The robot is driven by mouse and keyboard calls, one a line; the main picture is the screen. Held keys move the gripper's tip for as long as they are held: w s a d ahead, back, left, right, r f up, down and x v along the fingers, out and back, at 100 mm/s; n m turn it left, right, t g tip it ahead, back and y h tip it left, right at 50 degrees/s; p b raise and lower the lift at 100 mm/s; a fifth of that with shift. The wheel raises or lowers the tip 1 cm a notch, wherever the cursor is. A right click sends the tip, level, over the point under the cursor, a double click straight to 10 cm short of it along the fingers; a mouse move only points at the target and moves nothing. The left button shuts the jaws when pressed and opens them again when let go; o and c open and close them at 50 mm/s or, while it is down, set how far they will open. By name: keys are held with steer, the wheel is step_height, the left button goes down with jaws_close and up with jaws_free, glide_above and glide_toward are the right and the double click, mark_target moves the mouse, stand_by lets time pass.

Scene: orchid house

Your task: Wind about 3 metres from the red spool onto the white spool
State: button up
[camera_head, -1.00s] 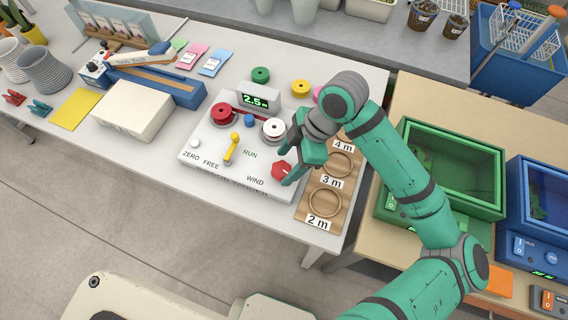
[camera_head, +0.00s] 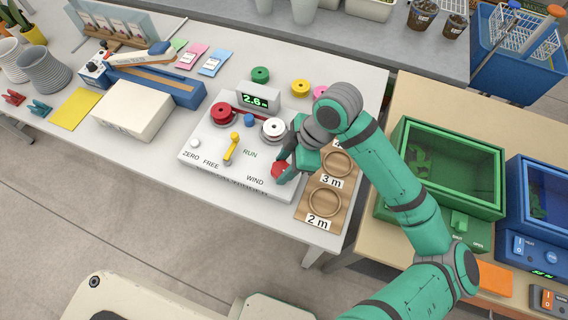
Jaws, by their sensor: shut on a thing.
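The winder (camera_head: 213,160) is a white box on the table with ZERO, FREE, RUN and WIND labels. The red spool (camera_head: 221,112) sits at its back left and the white spool (camera_head: 273,129) at its right. The display (camera_head: 256,101) behind them reads 2.6 m. A yellow lever (camera_head: 231,146) stands between FREE and RUN, its tip toward the back. My gripper (camera_head: 281,172) is shut on the red knob (camera_head: 279,169) beside WIND and partly covers it. A white button (camera_head: 195,143) is by ZERO.
A wooden board (camera_head: 324,203) with rings and metre labels lies right of the winder, partly under my arm. Green (camera_head: 260,75), yellow (camera_head: 300,88) and pink spools stand behind. A white box (camera_head: 132,108) is at left.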

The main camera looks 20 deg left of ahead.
steer(key=m+t, duration=0.1)
steer(key=m, duration=0.2)
steer(key=shift+m, duration=0.3)
steer(key=o, duration=1.1)
steer(key=shift+c, duration=0.2)
steer(key=shift+s, duration=0.1)
steer(key=v, duration=1.1)
steer(key=shift+s+d+f, duration=0.1)
steer(key=shift+d+f, duration=0.05)
